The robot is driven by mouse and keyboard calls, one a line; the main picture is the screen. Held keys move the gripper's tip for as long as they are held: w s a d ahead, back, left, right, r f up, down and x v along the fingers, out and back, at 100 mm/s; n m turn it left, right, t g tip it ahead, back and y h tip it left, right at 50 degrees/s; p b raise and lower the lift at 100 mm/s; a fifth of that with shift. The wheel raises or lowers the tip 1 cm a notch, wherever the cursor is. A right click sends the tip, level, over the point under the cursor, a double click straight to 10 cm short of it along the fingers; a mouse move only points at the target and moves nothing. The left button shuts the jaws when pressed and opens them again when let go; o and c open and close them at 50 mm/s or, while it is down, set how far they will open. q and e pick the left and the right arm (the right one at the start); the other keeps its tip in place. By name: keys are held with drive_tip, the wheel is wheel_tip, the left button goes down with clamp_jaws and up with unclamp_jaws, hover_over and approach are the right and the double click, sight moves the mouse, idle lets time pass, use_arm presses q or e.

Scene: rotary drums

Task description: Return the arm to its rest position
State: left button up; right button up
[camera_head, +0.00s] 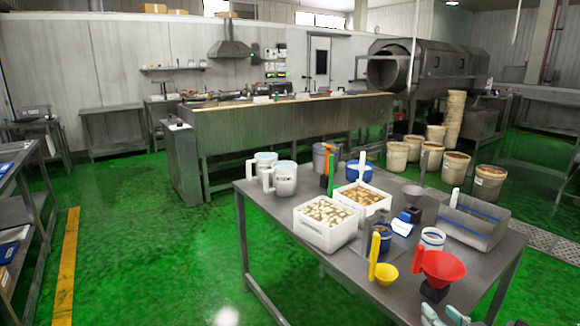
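My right gripper (444,314) shows only at the bottom edge, right of the middle. Its two pale teal-tipped fingers stand apart with nothing seen between them. It is in front of the near edge of the metal table, close to a red funnel (440,267) on a dark stand. The rest of my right arm is out of the picture. My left gripper and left arm are not in view.
The metal table (330,262) holds white bins of food pieces (326,238), a yellow funnel (386,273), white jugs (285,181) and a metal scoop (473,226). Buckets (489,183) stand behind. Green floor (150,250) is open at left, beside a shelf rack (25,205).

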drive_tip(key=s+a+f+g, duration=0.25)
drive_tip(key=s+f, duration=0.35)
drive_tip(key=s, duration=0.3)
drive_tip(key=s+a+f+g+h, duration=0.15)
drive_tip(key=s+f+g, duration=0.25)
drive_tip(key=s+f, duration=0.45)
drive_tip(key=s+a+f+g, duration=0.3)
drive_tip(key=s+f+g, duration=0.15)
drive_tip(key=s, duration=0.65)
wheel_tip(320, 180, down, 19)
drive_tip(key=s+d+g+p, duration=0.1)
drive_tip(key=s+d, duration=0.1)
drive_tip(key=s+f+g+p, duration=0.1)
drive_tip(key=s+f, duration=1)
drive_tip(key=s, duration=0.2)
drive_tip(key=shift+s+d+f, duration=0.25)
drive_tip(key=shift+s+f, duration=0.1)
drive_tip(key=shift+f, duration=0.05)
